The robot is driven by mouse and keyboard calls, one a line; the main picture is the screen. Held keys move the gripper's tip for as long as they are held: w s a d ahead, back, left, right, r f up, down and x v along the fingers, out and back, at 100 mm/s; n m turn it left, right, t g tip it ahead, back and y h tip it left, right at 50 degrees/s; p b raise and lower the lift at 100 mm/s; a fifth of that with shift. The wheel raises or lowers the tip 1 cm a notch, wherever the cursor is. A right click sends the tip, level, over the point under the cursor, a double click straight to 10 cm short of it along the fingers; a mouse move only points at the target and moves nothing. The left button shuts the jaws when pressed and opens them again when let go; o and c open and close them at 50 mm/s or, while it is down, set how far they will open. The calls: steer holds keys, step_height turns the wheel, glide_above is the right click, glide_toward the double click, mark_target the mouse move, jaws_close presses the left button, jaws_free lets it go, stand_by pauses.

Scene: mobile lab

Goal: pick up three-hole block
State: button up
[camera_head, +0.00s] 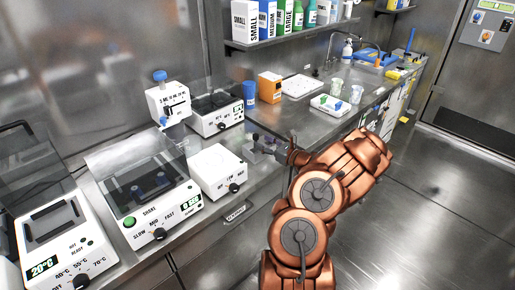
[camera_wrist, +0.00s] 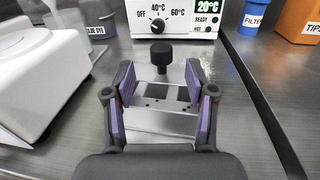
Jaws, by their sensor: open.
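A metal block (camera_wrist: 150,119) with dark square areas on its upper side and a black knob (camera_wrist: 162,54) behind them lies on the steel counter in the wrist view. It appears to be the three-hole block; I cannot clearly count its holes. My gripper (camera_wrist: 160,76) is open, with its purple-padded fingers on either side of the block. I cannot tell whether the fingers touch it. In the head view my gripper (camera_head: 268,148) is at the counter's front part, and the block is hard to make out there.
A heater with a dial (camera_head: 214,112) stands just behind the block. A white device (camera_head: 216,170) is close on the left. A blue filter container (camera_head: 249,94) and an orange tips box (camera_head: 269,87) stand at the back right. The counter's front edge is close to my gripper.

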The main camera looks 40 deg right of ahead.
mark_target(255, 137)
steer(key=shift+w+a+r+p, duration=0.1)
steer(key=shift+w+p, duration=0.25)
steer(key=shift+w, duration=0.85)
steer(key=shift+w+r+p, duration=0.1)
steer(key=shift+w+p, duration=0.25)
steer(key=shift+w, duration=0.8)
jaws_close()
